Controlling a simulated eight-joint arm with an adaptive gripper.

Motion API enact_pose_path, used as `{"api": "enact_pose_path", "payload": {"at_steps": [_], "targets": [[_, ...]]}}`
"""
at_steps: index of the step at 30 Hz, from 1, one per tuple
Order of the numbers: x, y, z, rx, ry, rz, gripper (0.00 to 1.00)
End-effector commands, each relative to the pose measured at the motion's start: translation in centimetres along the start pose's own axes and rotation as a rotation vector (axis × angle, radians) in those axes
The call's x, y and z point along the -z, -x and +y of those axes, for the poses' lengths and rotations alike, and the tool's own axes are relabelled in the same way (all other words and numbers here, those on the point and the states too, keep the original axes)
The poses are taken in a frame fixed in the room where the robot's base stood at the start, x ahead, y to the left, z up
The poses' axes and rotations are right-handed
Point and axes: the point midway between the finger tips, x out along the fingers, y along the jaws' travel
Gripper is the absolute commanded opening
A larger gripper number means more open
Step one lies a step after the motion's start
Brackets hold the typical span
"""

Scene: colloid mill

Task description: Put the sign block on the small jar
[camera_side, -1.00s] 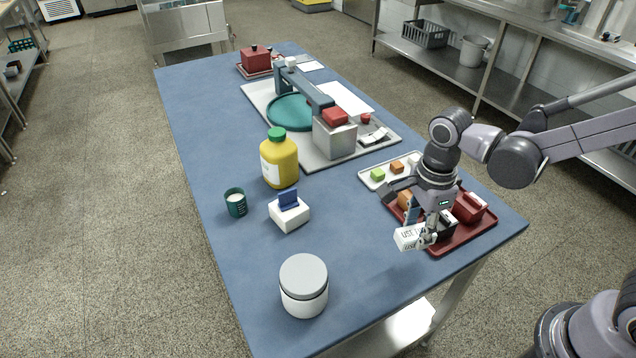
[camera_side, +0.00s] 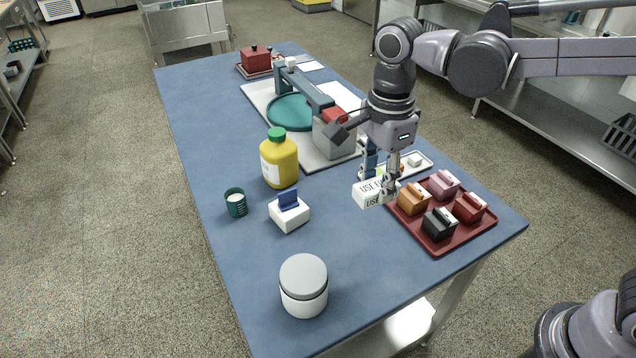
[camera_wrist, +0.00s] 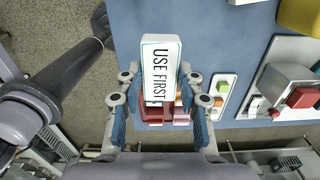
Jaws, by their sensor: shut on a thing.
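The sign block (camera_side: 368,196) is a white block lettered "USE FIRST". My gripper (camera_side: 380,184) is shut on it and holds it above the blue table, just left of the red tray. In the wrist view the sign block (camera_wrist: 160,70) stands out between the two fingers of my gripper (camera_wrist: 160,112), its lettering facing the camera. The small jar (camera_side: 303,290), white with a grey lid, stands upright at the table's near end, apart from my gripper, with nothing on its lid.
A red tray (camera_side: 438,246) holds several coloured blocks. A white block with a blue card (camera_side: 289,213), a green cup (camera_side: 236,202) and a yellow bottle (camera_side: 280,164) stand left of my gripper. A scale-like device (camera_side: 335,135) is behind. Bare table lies around the jar.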

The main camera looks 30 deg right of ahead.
Motion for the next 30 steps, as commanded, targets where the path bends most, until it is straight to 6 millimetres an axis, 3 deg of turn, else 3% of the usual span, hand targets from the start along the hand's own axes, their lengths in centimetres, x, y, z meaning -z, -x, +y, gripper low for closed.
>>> {"api": "enact_pose_path", "payload": {"at_steps": [3, 8, 24, 30], "targets": [[-2.5, 1.3, 0.0, -0.001, 0.031, 0.001, 0.05], [-4.4, 1.6, 0.2, -0.001, 0.045, 0.0, 0.05], [-13.8, -4.2, 2.5, -0.001, 0.047, 0.0, 0.05], [-15.2, -5.2, 2.9, -0.001, 0.044, 0.0, 0.05]]}}
